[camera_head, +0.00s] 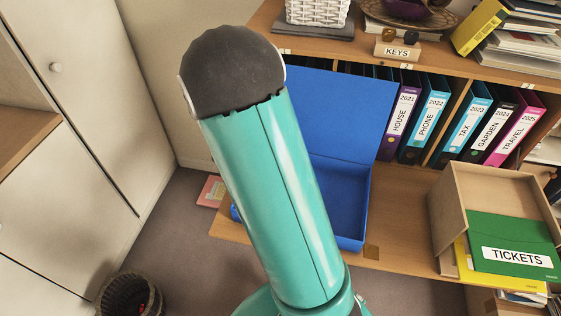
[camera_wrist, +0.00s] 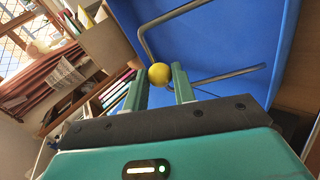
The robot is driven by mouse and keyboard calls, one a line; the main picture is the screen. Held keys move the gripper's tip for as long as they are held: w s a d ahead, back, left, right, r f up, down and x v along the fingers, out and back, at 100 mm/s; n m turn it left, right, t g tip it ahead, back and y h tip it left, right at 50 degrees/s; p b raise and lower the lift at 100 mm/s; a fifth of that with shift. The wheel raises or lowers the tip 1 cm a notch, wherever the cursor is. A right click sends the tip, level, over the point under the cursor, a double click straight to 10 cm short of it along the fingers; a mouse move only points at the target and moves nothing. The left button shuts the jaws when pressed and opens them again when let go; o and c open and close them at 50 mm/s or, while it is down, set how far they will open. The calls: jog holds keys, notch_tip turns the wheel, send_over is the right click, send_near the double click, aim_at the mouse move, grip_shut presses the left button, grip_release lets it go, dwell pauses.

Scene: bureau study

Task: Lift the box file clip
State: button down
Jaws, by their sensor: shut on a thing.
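The blue box file (camera_head: 340,115) stands open on the wooden desk shelf in the head view, its lid raised and its tray partly behind my arm. The wrist view shows its blue inside (camera_wrist: 215,40) close up. The box file clip (camera_wrist: 185,12) is a bent grey metal wire with a round yellow knob (camera_wrist: 158,72). My gripper (camera_wrist: 160,80) has its two green fingers on either side of the knob and is shut on it. The head view hides my gripper and the clip behind my arm.
Labelled binders (camera_head: 402,115) stand in the shelf behind the box file. A wooden tray with a green TICKETS folder (camera_head: 510,235) is at the right. A KEYS holder (camera_head: 397,50) sits on the upper shelf. A wicker basket (camera_head: 130,296) stands on the floor at lower left.

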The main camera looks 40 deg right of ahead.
jog(key=w+a, duration=0.1)
jog(key=w+a+r, duration=0.1)
jog(key=w, duration=0.1)
jog(key=shift+r+g, duration=0.15)
jog(key=shift+g, duration=0.15)
dwell(1.0)
jog(key=c, duration=1.1)
grip_release()
jog(key=shift+c, duration=0.2)
jog(key=v, duration=1.4)
jog(key=shift+a, duration=0.15)
jog(key=shift+c, duration=0.2)
